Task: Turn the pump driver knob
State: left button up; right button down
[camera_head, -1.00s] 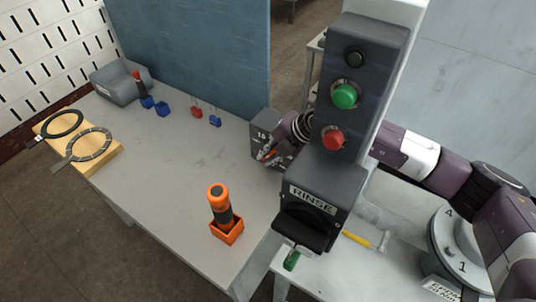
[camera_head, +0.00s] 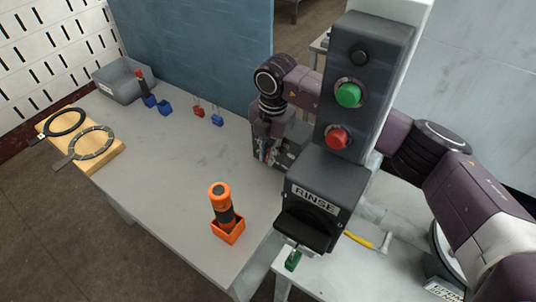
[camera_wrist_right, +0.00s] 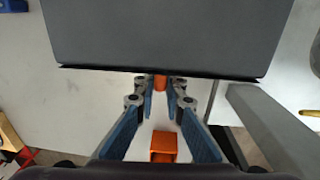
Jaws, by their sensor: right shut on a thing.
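The pump driver (camera_head: 290,155) is a dark box at the far right edge of the grey table, partly hidden by the RINSE control post. Its dark housing (camera_wrist_right: 165,35) fills the top of the right wrist view. My right gripper (camera_head: 266,150) points down at the box's front side. In the wrist view, its blue-padded fingers (camera_wrist_right: 160,88) converge at the housing's lower edge and are shut on a small orange piece, which I take to be the knob (camera_wrist_right: 160,82). The knob's turn angle cannot be read. My left gripper is not in view.
The RINSE post (camera_head: 313,200) with green and red buttons stands close to my right arm. An orange-topped tool (camera_head: 222,202) stands in an orange holder. A grey bin (camera_head: 122,85), small blue and red holders, and a wooden board (camera_head: 110,160) with rings lie left. The table's middle is clear.

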jog(key=c, duration=2)
grip_release()
jog(key=r, duration=1.2)
jog(key=shift+s+d, duration=0.25)
jog(key=shift+d, duration=0.1)
